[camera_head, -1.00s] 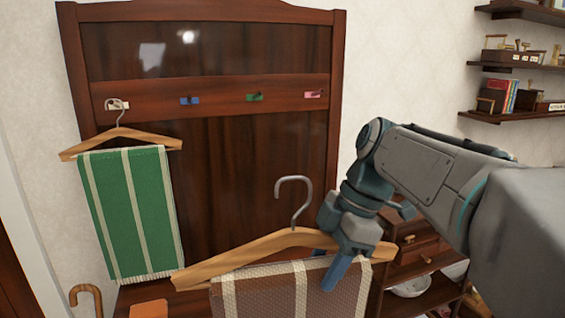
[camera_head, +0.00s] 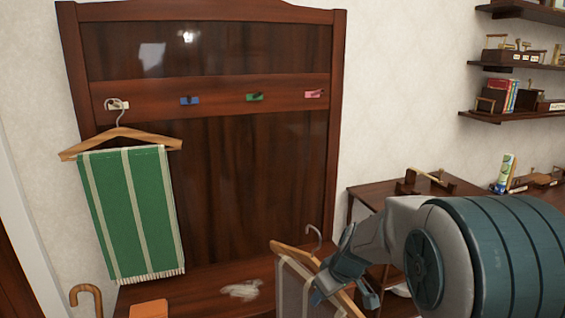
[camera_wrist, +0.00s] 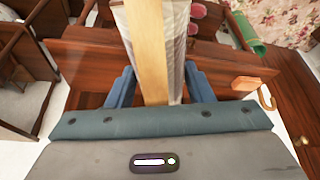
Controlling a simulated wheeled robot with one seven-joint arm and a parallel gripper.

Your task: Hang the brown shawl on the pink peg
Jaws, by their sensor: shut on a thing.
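The pink peg (camera_head: 314,93) is at the right end of the peg rail and is bare. My gripper (camera_head: 343,280) is low and to the right, below the pegs, in front of the rack's right side. It is shut on the wooden hanger (camera_head: 292,255), whose metal hook (camera_head: 316,235) points up. The brown shawl (camera_head: 292,284) hangs from this hanger, seen nearly edge-on and cut off by the frame. In the wrist view, the hanger bar (camera_wrist: 152,45) runs between the two fingers, with the shawl (camera_wrist: 178,45) beside it.
A green striped shawl (camera_head: 130,205) hangs from the white peg (camera_head: 118,104). The blue peg (camera_head: 189,100) and green peg (camera_head: 254,96) are bare. A pale object (camera_head: 240,290) and an orange box (camera_head: 150,308) lie on the bench. A side table (camera_head: 375,192) stands right.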

